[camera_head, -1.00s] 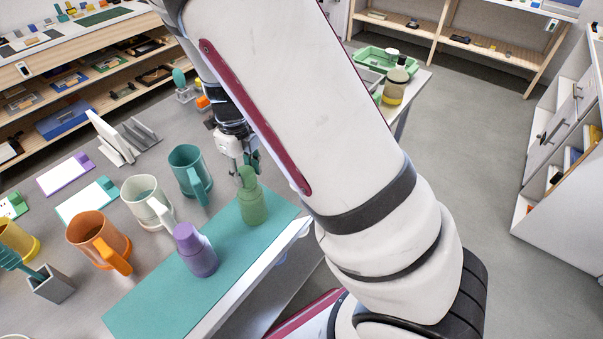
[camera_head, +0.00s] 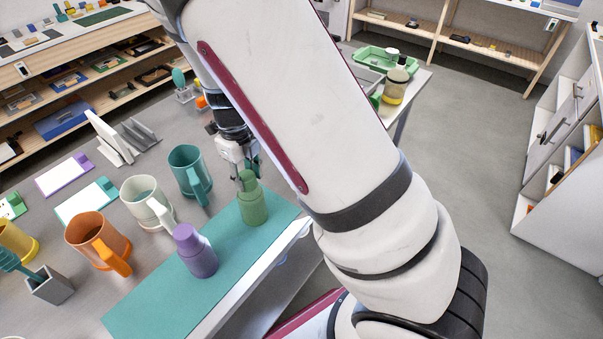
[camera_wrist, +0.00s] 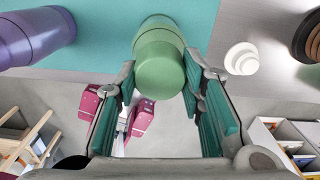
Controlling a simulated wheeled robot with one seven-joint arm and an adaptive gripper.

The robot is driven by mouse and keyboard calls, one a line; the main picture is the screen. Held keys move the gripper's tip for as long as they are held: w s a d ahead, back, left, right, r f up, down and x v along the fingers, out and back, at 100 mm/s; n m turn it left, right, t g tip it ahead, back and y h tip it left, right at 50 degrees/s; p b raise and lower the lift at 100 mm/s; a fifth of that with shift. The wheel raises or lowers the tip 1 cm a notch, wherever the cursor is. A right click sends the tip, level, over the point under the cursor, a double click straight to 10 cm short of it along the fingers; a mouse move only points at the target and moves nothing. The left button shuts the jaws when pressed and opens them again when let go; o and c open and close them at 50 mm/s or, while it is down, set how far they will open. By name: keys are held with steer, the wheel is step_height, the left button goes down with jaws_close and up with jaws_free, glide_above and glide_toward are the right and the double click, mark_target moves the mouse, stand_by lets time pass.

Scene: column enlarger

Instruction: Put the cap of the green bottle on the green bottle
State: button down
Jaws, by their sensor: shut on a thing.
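The green bottle (camera_head: 253,211) stands upright near the right end of the teal mat (camera_head: 150,302). Its lighter green cap (camera_head: 248,182) is at the bottle's top, in line with the neck. In the wrist view the cap (camera_wrist: 159,70) lies between the teal pads of my gripper (camera_wrist: 160,78), with the bottle (camera_wrist: 158,28) directly beyond it. My gripper (camera_head: 246,162) is shut on the cap and partly hidden behind it in the head view. I cannot tell whether the cap is fully seated.
A purple bottle (camera_head: 195,254) stands on the mat to the left. Teal (camera_head: 187,172), cream (camera_head: 143,198) and orange (camera_head: 95,240) mugs stand behind the mat. The table's front edge is close to the green bottle. The mat's left end is clear.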

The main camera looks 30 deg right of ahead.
steer(key=shift+f, duration=0.2)
steer(key=c, duration=1)
jaws_free()
steer(key=shift+r, duration=0.15)
steer(key=shift+r, duration=3.85)
steer(key=shift+r, duration=0.1)
step_height(320, 180, up, 12)
steer(key=s+n+t+b, duration=0.1)
steer(key=s+n, duration=0.3)
steer(key=n, duration=0.6)
steer(key=s+d+r+n+t+b, duration=0.1)
steer(key=s+n+t+b, duration=0.1)
steer(key=n, duration=0.8)
steer(key=s+d+n+t+b, duration=0.1)
steer(key=s+n+t+b, duration=0.1)
steer(key=s+n+b, duration=0.2)
steer(key=shift+s+r+n, duration=0.1)
steer(key=shift+s+n, duration=0.4)
steer(key=shift+n, duration=0.65)
steer(key=shift+s+r+n, duration=0.1)
steer(key=shift+s+n, duration=0.4)
steer(key=shift+n, duration=0.6)
steer(key=shift+s+r+n, duration=0.1)
steer(key=shift+s+n, duration=0.4)
steer(key=shift+n, duration=0.65)
